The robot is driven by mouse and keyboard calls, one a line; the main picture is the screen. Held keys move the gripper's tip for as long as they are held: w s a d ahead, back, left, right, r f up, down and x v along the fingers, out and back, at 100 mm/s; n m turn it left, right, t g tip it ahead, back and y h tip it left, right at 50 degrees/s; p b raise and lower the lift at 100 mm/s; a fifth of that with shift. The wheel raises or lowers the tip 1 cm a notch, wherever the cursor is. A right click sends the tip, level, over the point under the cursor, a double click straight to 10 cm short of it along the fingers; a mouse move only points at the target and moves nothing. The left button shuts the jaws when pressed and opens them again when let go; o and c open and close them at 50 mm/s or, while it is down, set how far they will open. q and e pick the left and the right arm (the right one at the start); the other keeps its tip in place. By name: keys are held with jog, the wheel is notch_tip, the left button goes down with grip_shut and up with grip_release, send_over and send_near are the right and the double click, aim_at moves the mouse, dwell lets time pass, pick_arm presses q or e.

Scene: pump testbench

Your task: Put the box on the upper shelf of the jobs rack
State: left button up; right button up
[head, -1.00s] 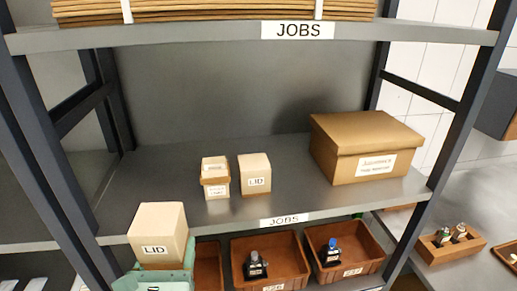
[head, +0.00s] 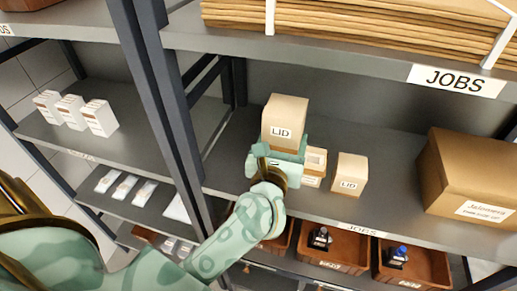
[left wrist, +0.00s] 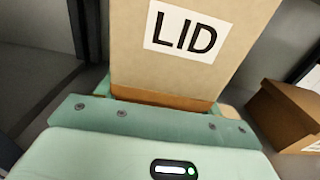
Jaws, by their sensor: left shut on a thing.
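A tan box with a LID label (head: 285,112) is held upright in my left gripper (head: 277,158). It also fills the upper middle of the left wrist view (left wrist: 195,68), with a brown band low on it just above the jaws. The jobs rack has a shelf (head: 400,222) with a JOBS label on its edge; the held box shows over this shelf's left part. I cannot tell whether its bottom touches the shelf. My gripper hides its lower part. My right gripper is not in view.
Stacked cardboard (head: 370,28) lies on the board above. A dark post (head: 160,110) stands left. Brown bins (head: 335,258) are below.

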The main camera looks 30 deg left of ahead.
pick_arm(q)
jog(key=a+f, duration=0.3)
jog(key=w+a+f+b, duration=0.1)
jog(key=a+f, duration=0.3)
jog(key=w+a+f+b, duration=0.1)
jog(key=a+f, duration=0.3)
jog(key=shift+w, duration=0.2)
jog(key=shift+d+f, duration=0.1)
jog(key=shift+f, duration=0.2)
jog(key=shift+f, duration=0.1)
jog(key=o, duration=1.3)
jog(key=shift+c, duration=0.2)
